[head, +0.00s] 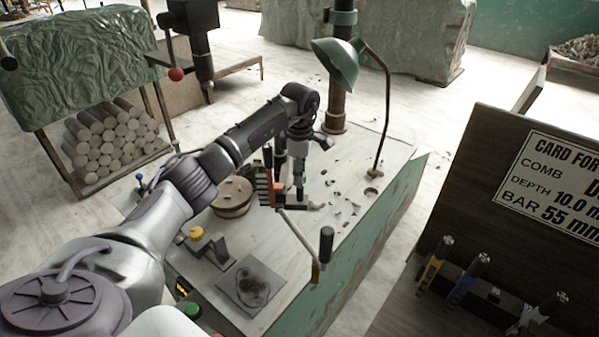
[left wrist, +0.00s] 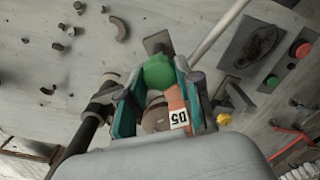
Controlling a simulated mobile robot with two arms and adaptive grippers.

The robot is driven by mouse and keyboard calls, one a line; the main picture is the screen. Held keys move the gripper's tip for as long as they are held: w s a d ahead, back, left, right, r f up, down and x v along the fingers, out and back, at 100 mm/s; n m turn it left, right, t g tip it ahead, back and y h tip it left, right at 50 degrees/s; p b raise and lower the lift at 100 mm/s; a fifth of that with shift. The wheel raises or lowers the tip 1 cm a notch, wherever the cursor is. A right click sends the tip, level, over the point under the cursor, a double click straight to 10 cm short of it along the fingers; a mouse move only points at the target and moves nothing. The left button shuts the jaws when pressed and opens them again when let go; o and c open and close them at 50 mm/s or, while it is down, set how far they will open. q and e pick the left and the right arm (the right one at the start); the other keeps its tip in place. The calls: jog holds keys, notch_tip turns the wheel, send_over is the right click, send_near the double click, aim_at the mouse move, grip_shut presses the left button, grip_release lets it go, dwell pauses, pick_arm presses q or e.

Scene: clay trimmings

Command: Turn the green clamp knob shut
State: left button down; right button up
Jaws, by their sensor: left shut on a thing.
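The green clamp knob (left wrist: 158,72) sits between my left gripper's fingers (left wrist: 157,80) in the left wrist view, and the gripper is shut on it. In the head view my left gripper (head: 299,182) reaches down over the bench; the knob is mostly hidden there. Beside it is an orange block (head: 278,192) with a dark toothed comb (head: 262,187); the orange piece, labelled D5, also shows next to the fingers in the left wrist view (left wrist: 178,108). My right gripper is not in view.
The bench (head: 330,215) carries scattered dark trimmings, a round wooden tub (head: 233,198), a yellow knob (head: 196,233) and a dark slab (head: 238,292). A black-handled lever (head: 326,243) stands right of the comb. A green lamp (head: 336,62) overhangs the back. A dark board (head: 470,190) stands right.

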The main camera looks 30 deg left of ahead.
pick_arm(q)
jog(key=shift+n, duration=0.3)
jog(key=n, duration=0.2)
jog(key=shift+n, duration=0.4)
jog(key=n, duration=0.4)
jog(key=shift+n, duration=0.3)
jog(key=n, duration=0.3)
jog(key=shift+n, duration=0.3)
jog(key=shift+d+n, duration=0.1)
jog(key=shift+n, duration=2)
jog(key=c, duration=0.8)
grip_release()
